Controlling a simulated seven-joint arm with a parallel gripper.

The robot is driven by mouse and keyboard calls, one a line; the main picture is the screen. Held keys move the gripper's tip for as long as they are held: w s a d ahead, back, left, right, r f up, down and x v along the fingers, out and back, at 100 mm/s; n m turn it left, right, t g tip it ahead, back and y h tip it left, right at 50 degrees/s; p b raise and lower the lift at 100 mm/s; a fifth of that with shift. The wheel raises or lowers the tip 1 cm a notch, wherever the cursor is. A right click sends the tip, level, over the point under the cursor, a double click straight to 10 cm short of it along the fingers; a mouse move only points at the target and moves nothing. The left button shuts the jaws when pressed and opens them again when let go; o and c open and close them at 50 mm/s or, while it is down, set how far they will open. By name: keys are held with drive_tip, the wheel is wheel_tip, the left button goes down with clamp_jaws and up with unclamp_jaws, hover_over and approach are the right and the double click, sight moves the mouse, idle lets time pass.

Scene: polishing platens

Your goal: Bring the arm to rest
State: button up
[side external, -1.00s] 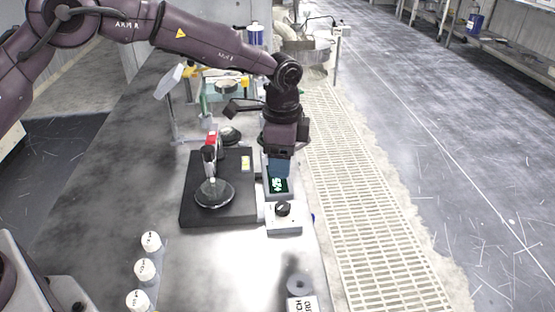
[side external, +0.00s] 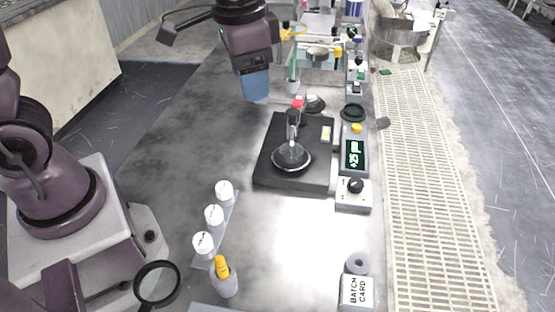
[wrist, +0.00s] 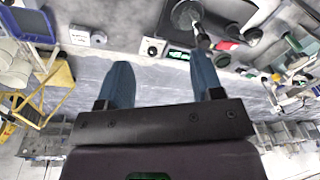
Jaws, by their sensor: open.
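My gripper (side external: 256,88) is high in the side external view, above the grey bench and left of the black polishing base (side external: 262,165). Its blue fingers point down, clear of the bench. In the wrist view the two blue fingers (wrist: 162,82) stand apart with nothing between them. The black base carries a round dark platen (side external: 291,158) and an upright stand with a red top (side external: 298,102). A gauge box with a lit green readout (side external: 355,153) stands to the base's right, with a white knob box (side external: 353,195) in front of it.
Several bottles, including white-capped ones (side external: 214,215) and a yellow-capped one (side external: 226,282), stand front left. A magnifier (side external: 157,284) is near them. A batch card block (side external: 356,291) sits front right. Shelves and equipment (side external: 318,54) crowd the back. Bare bench lies left of the base.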

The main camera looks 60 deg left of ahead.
drive_tip(key=s+a+r+n+t, duration=0.1)
drive_tip(key=s+a+r+t, duration=0.1)
drive_tip(key=s, duration=0.4)
drive_tip(key=s+a+r+n+t, duration=0.2)
drive_tip(key=s+r, duration=0.2)
drive_tip(key=s, duration=0.2)
drive_tip(key=shift+a, duration=0.3)
drive_tip(key=shift+s, duration=0.1)
idle(0.8)
drive_tip(key=n+g, duration=0.5)
drive_tip(key=n, duration=0.1)
hover_over(356, 182)
wheel_tip(356, 182, down, 20)
drive_tip(key=r, duration=0.1)
wheel_tip(356, 182, down, 13)
drive_tip(key=shift+f, duration=0.1)
